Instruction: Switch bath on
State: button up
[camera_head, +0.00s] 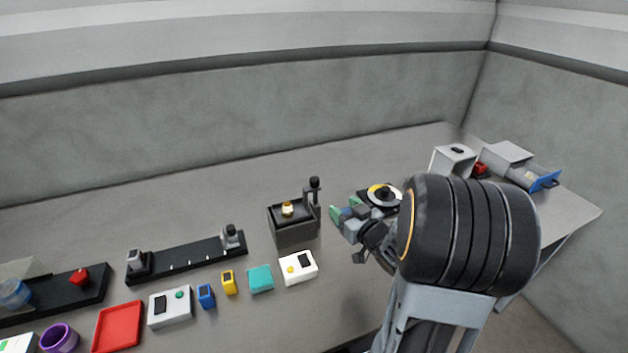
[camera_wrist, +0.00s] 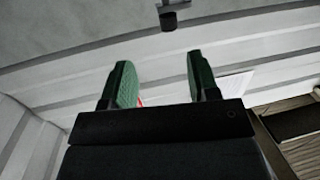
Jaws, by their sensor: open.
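No part in view is clearly marked as the bath. A grey box (camera_head: 293,232) with a dark top and a small yellow piece stands mid-table, with a black-knobbed post (camera_head: 315,190) at its right. Another white box (camera_head: 170,307), with a green button and dark window, is farther left. My gripper (camera_head: 345,208) is right of the grey box, apart from it in the picture. Its green fingers (camera_wrist: 158,85) are spread and empty in the wrist view.
Small blue (camera_head: 206,296), yellow (camera_head: 229,282) and teal (camera_head: 260,279) blocks line the front. A black rail (camera_head: 187,258) lies left. Grey machines (camera_head: 507,158) stand at the back right.

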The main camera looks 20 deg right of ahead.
aim_at(317, 182)
jog(key=shift+t+y, duration=0.3)
jog(key=shift+y, duration=0.1)
jog(key=w+a, duration=0.1)
jog(key=w, duration=0.3)
jog(key=w+a+r+p, duration=0.1)
jog(key=w, duration=0.4)
jog(key=w+a+p, duration=0.1)
jog(key=w, duration=0.3)
jog(key=shift+w+a+r, duration=0.2)
jog(key=shift+w, duration=0.05)
jog(key=shift+c, duration=0.4)
grip_shut()
